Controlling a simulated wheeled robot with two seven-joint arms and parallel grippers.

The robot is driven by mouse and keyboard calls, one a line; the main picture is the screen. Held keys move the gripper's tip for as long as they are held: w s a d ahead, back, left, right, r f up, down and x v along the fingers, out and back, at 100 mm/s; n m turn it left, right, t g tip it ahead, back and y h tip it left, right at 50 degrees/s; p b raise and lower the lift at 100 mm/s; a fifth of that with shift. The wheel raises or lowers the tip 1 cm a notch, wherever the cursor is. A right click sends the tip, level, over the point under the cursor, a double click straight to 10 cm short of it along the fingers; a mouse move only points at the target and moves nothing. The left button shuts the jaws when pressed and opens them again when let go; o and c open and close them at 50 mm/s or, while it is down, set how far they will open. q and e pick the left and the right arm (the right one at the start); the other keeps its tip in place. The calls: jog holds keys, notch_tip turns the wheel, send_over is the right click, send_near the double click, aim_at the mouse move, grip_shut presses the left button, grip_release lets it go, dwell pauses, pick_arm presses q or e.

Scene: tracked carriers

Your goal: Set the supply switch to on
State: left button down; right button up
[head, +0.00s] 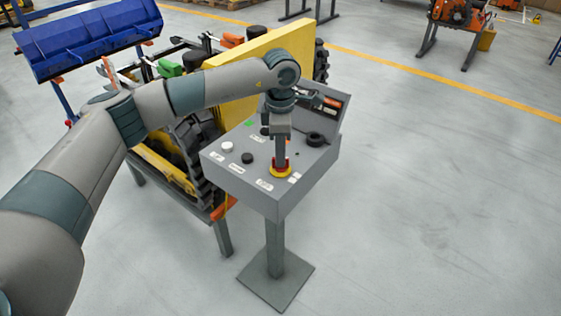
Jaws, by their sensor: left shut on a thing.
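A grey slanted control box (240,187) stands on a post. On its face I see a white button (227,147), a black knob (247,158), a larger black knob (315,139) at the right, and a red button on a yellow base (280,171) near the front edge. The labels are too small to read, so I cannot tell which control is the supply switch. My left gripper (281,158) points down from above and is shut on the red button. The gripper hides part of the panel behind it. My right gripper is not in view.
A tracked machine with a yellow panel (262,55) and black track (195,150) sits on a stand behind and left of the box. A blue bucket (88,38) is at the upper left. The floor (440,200) to the right is clear.

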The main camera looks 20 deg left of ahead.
pick_arm(q)
jog(key=m+b, duration=0.2)
jog(key=shift+f+b, duration=0.1)
jog(key=shift+b, duration=0.2)
jog(key=shift+w+m+b, duration=0.1)
jog(key=shift+m+b, duration=0.2)
jog(key=shift+m, duration=0.2)
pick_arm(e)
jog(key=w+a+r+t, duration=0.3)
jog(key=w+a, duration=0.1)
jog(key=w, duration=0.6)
pick_arm(q)
jog(key=m+b, duration=0.3)
jog(key=shift+r+m+b, duration=0.2)
jog(key=shift+m+b, duration=0.4)
jog(key=shift+m, duration=0.1)
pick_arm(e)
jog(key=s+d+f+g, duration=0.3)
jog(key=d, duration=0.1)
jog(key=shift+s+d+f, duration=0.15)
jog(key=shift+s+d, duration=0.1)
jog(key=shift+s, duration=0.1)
pick_arm(q)
jog(key=c, duration=1.8)
grip_release()
jog(key=shift+c, duration=0.2)
